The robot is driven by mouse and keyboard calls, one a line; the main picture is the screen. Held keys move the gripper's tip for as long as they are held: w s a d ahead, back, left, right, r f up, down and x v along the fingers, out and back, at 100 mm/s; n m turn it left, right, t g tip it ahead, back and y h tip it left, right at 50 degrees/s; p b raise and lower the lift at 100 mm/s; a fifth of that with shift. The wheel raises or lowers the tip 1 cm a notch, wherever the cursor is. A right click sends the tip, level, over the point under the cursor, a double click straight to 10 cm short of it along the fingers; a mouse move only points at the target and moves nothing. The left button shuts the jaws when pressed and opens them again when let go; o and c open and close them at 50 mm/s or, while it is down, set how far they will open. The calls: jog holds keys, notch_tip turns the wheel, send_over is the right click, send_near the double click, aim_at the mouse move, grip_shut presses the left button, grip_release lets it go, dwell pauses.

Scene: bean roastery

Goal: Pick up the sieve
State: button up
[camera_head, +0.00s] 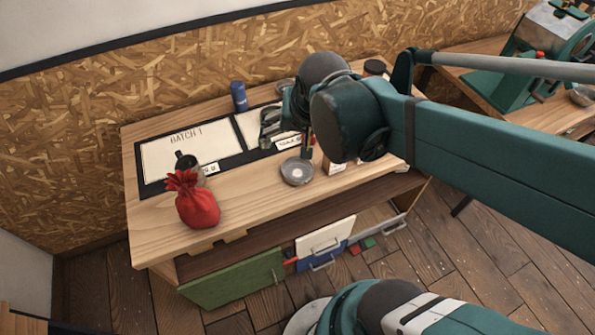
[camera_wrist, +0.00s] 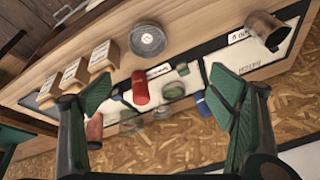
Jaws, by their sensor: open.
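A round, shallow grey metal dish (camera_head: 297,171), which looks like the sieve, lies near the front edge of the table, right of the middle. It shows at the top of the wrist view (camera_wrist: 147,40); I cannot clearly make out a mesh. Another round greyish thing (camera_head: 285,86) is partly hidden behind my arm at the back, so I cannot rule it out. My gripper (camera_head: 287,138) is open above the table, just behind the front dish and apart from it. In the wrist view, the fingers of my gripper (camera_wrist: 163,92) are wide apart with nothing held between them.
A red cloth bag (camera_head: 197,205) and a dark mug (camera_head: 187,163) stand at the left. Small labelled wooden boxes (camera_wrist: 103,55) stand beside the front dish. A red cylinder (camera_wrist: 140,87) and a blue cylinder (camera_head: 238,95) stand further back. The table front (camera_head: 245,205) is clear between bag and dish.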

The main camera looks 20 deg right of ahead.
jog(key=m+g+h+p, duration=0.1)
jog(key=m+g, duration=0.4)
jog(key=m, duration=0.7)
send_near(298, 172)
jog(key=shift+s+a+r, duration=0.15)
jog(key=shift+s+r, duration=0.05)
jog(key=shift+r, duration=0.5)
jog(key=shift+f, duration=1.3)
jog(key=shift+d+f, duration=0.15)
jog(key=shift+d, duration=0.05)
jog(key=shift+d+f+b, duration=0.15)
jog(key=shift+f+b, duration=0.15)
jog(key=shift+f, duration=0.9)
jog(key=shift+d+f+b, duration=0.15)
jog(key=shift+f+b, duration=0.15)
jog(key=shift+f, duration=0.9)
